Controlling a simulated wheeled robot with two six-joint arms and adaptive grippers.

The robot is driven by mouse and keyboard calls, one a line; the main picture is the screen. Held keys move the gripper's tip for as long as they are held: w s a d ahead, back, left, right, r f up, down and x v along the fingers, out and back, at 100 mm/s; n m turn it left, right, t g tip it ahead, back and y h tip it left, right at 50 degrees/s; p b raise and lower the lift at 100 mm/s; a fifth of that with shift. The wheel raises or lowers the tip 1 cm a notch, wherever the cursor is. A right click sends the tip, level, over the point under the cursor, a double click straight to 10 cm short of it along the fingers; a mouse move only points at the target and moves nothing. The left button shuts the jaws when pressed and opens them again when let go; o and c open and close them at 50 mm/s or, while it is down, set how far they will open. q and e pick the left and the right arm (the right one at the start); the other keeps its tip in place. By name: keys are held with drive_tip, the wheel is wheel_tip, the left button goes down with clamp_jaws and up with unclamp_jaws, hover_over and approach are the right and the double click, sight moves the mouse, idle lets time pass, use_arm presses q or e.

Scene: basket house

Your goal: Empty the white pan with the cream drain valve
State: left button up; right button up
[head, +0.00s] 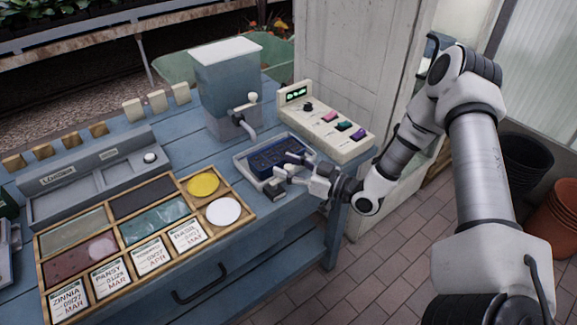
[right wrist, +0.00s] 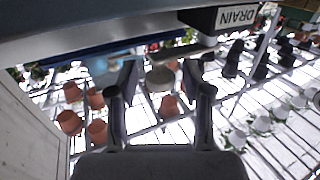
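The white pan (head: 240,158) sits on the right end of the blue bench and has a dark blue grid inside. A rounded cream piece (right wrist: 160,78), which looks like the drain valve, shows between my finger tips. My right gripper (head: 281,175) is at the pan's front right edge, fingers apart. Contact with the valve cannot be told. The valve is hidden by my fingers in the head view. My left gripper is out of view.
A water tank (head: 226,82) with a tap stands behind the pan. A cream control box (head: 325,125) with coloured buttons is to its right. A wooden seed tray (head: 130,235) fills the bench front left. Black and terracotta pots (head: 552,222) stand on the floor at right.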

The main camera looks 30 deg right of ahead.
drive_tip(key=v, duration=0.7)
drive_tip(key=shift+s, duration=0.2)
drive_tip(key=shift+d+f, duration=0.1)
idle(0.3)
